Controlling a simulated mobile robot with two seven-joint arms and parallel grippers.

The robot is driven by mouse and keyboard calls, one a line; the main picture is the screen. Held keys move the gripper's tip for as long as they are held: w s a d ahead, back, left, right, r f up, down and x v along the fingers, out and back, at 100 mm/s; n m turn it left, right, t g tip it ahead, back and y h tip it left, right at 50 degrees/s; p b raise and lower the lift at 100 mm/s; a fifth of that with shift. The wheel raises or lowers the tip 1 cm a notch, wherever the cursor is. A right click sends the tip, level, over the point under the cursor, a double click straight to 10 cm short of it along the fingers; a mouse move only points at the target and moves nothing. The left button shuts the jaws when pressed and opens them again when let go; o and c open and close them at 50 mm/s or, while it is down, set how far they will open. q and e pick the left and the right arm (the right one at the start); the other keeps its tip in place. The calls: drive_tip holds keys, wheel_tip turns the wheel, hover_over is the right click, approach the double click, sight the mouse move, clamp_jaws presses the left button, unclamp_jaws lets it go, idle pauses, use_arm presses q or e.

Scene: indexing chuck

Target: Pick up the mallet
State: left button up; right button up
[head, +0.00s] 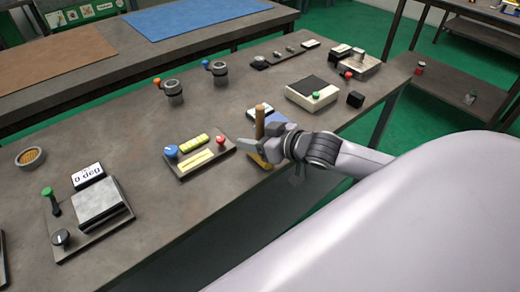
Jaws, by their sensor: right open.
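The mallet (260,119) appears as an upright tan wooden handle near the front edge of the workbench, with a yellowish part low down at its foot. My right gripper (257,142) comes in from the right and is open at the mallet. Its fingers point left and overlap the mallet's middle in the picture. They hide part of it, and I cannot tell whether they touch it. My left gripper is not in view.
Left of the mallet is a panel with blue and red knobs (199,156). A grey block fixture (100,204) stands at left. Bare bench (115,125) lies between.

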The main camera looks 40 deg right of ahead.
clamp_jaws()
drive_tip(key=shift+r, duration=0.15)
wheel_tip(320, 180, up, 20)
drive_tip(key=p, duration=0.2)
idle(0.3)
drive_tip(key=c, duration=0.7)
unclamp_jaws()
clamp_jaws()
